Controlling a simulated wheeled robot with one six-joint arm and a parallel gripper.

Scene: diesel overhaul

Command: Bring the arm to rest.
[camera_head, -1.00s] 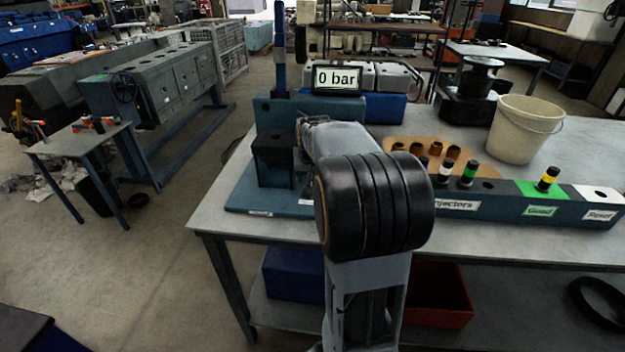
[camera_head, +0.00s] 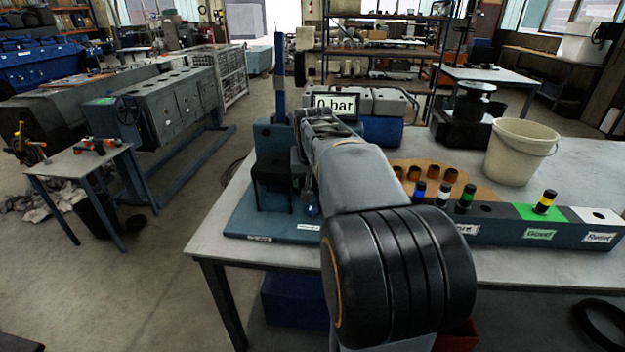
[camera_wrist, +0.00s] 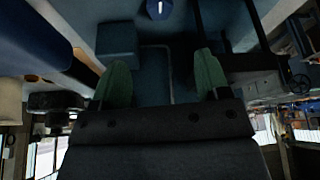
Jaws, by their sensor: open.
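In the wrist view my gripper (camera_wrist: 161,82) shows two green fingers spread wide apart, with nothing between them. In the head view my arm reaches forward over the bench (camera_head: 215,230), and its dark rounded joint fills the lower middle. The fingers are hidden in the head view. The arm's far end is beside the blue test stand (camera_head: 272,160), in front of the "0 bar" display (camera_head: 335,103). I cannot tell whether it touches the stand.
A dark rack with labelled places (camera_head: 490,225) holds several banded injectors to the right of my arm. A cream bucket (camera_head: 520,150) stands behind it. A small side table (camera_head: 75,165) is at the left.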

